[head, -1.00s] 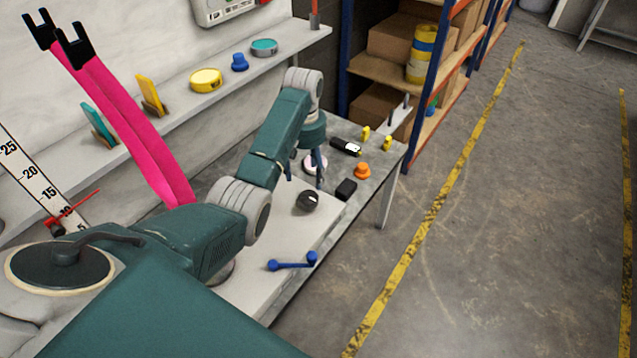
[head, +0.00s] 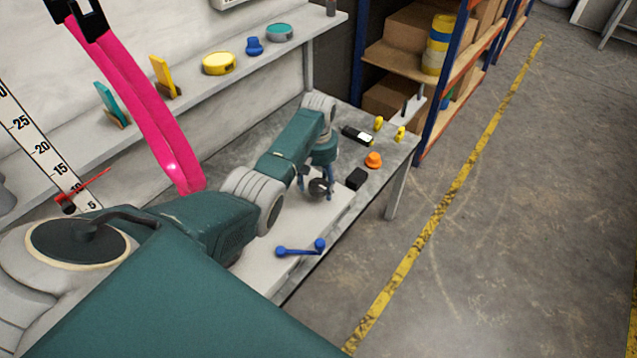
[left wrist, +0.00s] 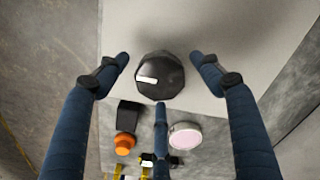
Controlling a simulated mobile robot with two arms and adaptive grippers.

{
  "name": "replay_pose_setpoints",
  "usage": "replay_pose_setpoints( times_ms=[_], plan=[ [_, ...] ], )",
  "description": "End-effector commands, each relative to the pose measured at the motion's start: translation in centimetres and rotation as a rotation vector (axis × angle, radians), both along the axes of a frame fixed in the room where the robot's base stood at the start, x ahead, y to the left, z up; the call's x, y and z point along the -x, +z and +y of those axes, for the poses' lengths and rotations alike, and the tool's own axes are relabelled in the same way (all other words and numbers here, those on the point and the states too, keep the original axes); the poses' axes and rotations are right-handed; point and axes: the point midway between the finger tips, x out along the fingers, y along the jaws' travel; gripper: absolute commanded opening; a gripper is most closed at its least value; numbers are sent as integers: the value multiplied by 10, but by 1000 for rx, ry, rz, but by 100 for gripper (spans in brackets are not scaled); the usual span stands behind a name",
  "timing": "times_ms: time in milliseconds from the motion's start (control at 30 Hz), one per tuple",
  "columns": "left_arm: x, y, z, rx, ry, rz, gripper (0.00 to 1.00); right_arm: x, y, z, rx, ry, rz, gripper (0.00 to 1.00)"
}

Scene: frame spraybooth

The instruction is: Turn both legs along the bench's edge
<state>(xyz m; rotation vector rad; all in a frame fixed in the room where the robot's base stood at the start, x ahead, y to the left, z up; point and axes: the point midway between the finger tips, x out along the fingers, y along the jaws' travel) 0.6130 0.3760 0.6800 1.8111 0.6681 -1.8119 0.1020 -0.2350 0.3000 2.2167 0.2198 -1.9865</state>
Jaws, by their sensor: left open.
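The two pink legs (head: 130,92) rise side by side at a slant from the left part of the bench (head: 243,134), with black forked ends (head: 73,16) at the top. Their lower end is hidden behind my arm. A dark round knob (left wrist: 160,85) with a white mark sits on a pale panel (left wrist: 232,38) on the bench. My left gripper (head: 318,186) is over the knob, its three fingers open and spread around it. In the left wrist view (left wrist: 159,73), gaps show between the fingers and the knob. My right gripper is not in view.
A blue handle (head: 300,250) lies near the bench's front edge. Beyond the knob are a black block (head: 356,179), an orange knob (head: 373,160) and a pinkish disc (left wrist: 185,135). A scale (head: 43,150) with a red pointer (head: 85,190) stands left. Shelf tins (head: 219,63) stand behind.

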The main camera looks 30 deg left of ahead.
Motion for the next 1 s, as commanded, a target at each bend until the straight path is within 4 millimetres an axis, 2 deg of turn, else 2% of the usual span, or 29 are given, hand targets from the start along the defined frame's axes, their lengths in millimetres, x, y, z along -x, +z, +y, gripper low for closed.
replay_pose_setpoints(
  times_ms=[100,133,333,667,1000],
  plan=[
    [0,0,0,0,0,0,66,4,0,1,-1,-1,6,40],
    [0,0,0,0,0,0,62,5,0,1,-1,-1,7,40],
    [0,0,0,0,0,0,22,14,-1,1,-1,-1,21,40],
    [0,1,0,0,-29,0,21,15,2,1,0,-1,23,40],
    [0,3,0,0,-235,1,21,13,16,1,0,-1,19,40]
  ],
)
